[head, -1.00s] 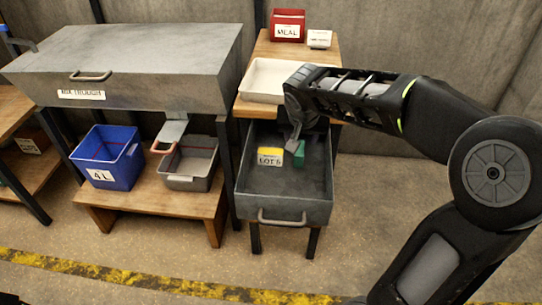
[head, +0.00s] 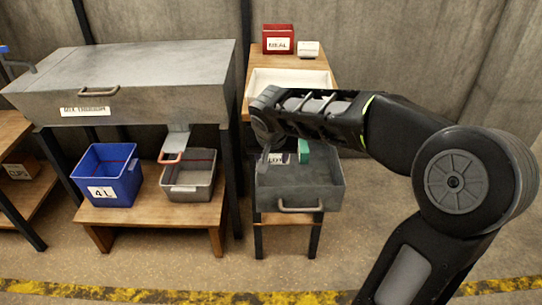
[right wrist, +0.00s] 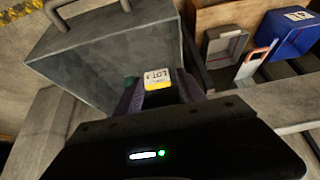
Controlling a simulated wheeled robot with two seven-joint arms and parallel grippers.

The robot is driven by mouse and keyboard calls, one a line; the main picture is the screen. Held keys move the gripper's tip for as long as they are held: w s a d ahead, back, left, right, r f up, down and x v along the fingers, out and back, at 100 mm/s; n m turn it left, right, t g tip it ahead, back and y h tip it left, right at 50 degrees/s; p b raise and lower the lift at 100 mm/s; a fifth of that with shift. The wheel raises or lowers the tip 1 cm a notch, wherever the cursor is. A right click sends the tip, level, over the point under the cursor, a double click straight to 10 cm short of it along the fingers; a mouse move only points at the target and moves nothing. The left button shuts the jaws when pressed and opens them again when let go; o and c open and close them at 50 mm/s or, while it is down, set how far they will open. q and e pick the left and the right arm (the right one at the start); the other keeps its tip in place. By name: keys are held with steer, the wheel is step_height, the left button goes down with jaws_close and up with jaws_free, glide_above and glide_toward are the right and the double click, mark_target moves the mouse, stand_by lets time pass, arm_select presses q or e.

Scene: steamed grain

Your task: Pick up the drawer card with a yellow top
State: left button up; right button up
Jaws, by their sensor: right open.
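The drawer card (head: 281,158) stands in the grey open drawer (head: 312,190) in the head view, partly hidden by my right gripper (head: 264,158). Its yellow top is hard to see there. In the right wrist view the card (right wrist: 157,76) shows a white "LOT 3" face with a yellow edge. It sits between the two dark fingertips of my right gripper (right wrist: 158,90). The fingers are open, and I cannot tell whether either touches the card. My left gripper is not in view.
A green block (head: 303,152) is in the drawer right beside the card. A white tray (head: 318,78), a red MEAL box (head: 278,39) and a small white label (head: 308,49) are on the table above. A blue bin (head: 108,176) and a grey pan (head: 190,178) stand left.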

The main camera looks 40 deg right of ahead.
steer(key=w+a+f+n+t+y, duration=0.35)
steer(key=w+a+n, duration=0.2)
steer(key=a, duration=0.65)
steer(key=s+a+f+n+g+y, duration=0.1)
steer(key=a+f+g+y, duration=0.15)
steer(key=a+f, duration=0.9)
steer(key=s+a+f+g+y, duration=0.1)
steer(key=s+a+f, duration=0.4)
steer(key=s+f, duration=0.7)
steer(key=s+a+f+g, duration=0.4)
steer(key=s+f, duration=0.7)
steer(key=s, duration=0.2)
steer(key=shift+s+a+f+m+y, duration=0.2)
steer(key=shift+a+f+m+y, duration=0.2)
steer(key=shift+m, duration=0.05)
steer(key=shift+c, duration=0.2)
